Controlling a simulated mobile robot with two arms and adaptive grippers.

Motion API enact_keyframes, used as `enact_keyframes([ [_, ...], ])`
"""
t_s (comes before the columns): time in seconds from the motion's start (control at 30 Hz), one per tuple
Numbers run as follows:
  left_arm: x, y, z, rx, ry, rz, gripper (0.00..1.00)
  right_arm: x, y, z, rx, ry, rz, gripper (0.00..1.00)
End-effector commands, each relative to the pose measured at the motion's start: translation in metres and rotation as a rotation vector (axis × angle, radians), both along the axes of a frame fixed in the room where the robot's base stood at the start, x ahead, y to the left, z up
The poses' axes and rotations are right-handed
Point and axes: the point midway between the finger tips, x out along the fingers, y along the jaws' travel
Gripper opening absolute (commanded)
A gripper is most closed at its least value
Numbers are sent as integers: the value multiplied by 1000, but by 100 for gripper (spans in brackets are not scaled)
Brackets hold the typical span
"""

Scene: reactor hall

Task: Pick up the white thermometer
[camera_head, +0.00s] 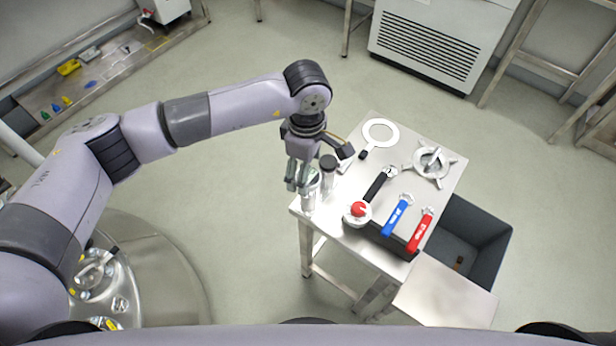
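My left gripper (298,180) points down at the left corner of the metal table (335,235). Its fingers are beside or around a pale, shiny cylinder (311,192); I cannot tell whether they touch it. A pale narrow strip (346,183) lies just right of the gripper, partly hidden by the wrist, and may be the white thermometer. I cannot surely identify the thermometer among these. My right gripper is not in view.
A dark-capped container (328,166) stands right beside the gripper. The table also bears a white handwheel (432,162), a black-handled tool (379,186), a red-knobbed round part (357,211), a blue handle (398,215) and a red handle (421,231). A grey bin (483,240) stands to the right.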

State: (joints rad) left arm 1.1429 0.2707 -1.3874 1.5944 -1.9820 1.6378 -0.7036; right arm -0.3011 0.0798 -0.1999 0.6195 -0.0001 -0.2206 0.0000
Motion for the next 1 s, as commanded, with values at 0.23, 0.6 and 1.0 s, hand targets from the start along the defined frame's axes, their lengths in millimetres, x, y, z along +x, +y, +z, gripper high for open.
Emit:
enact_keyframes([
  [0.23, 1, -2, -19, 1, 5, 1, 72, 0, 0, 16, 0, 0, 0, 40],
  [0.6, 4, -5, -57, -1, 0, 0, 72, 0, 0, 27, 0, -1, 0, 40],
  [1.0, 5, -5, -56, -1, 0, 0, 55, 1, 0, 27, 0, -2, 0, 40],
])
